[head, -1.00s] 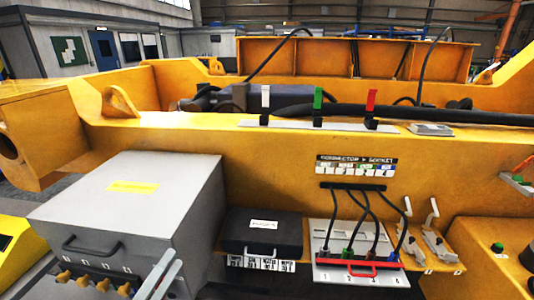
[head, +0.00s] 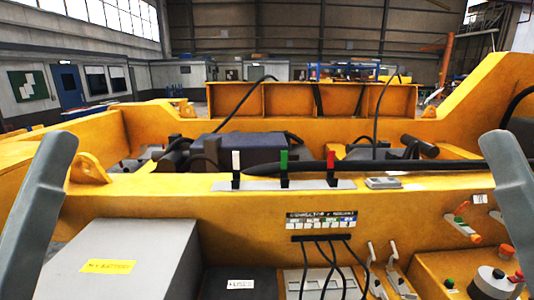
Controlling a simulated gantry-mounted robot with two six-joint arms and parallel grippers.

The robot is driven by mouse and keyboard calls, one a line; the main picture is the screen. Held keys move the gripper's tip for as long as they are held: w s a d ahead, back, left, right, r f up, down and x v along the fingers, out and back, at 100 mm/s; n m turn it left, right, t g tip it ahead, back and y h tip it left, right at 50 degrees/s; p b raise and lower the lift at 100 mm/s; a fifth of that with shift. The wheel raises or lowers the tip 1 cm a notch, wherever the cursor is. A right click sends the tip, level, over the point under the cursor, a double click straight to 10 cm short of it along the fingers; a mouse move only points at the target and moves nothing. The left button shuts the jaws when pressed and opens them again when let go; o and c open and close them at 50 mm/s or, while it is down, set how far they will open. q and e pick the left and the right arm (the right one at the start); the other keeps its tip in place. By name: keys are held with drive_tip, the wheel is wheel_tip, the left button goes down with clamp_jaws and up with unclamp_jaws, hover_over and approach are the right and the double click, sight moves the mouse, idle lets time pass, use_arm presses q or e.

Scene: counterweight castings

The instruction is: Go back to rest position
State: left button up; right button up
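Two smooth grey parts of my arms stand upright at the left and right edges of the head view. No gripper fingers show on either of them, so neither of my grippers is in view. Between them is a yellow machine frame (head: 250,204). A panel with black cables (head: 318,283) hangs on its front, cut off by the bottom edge. A label strip reading connector and socket (head: 321,220) is above the cables. White, green and red tags (head: 284,160) stand in a row on the frame's top beam.
A grey cabinet (head: 140,252) with a yellow label stands at lower left, close to my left arm. A dark case (head: 240,285) is beside it. Levers (head: 396,278) and a control box with buttons (head: 492,281) are at lower right.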

use_arm(q)
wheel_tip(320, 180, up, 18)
drive_tip(key=p, duration=1.4)
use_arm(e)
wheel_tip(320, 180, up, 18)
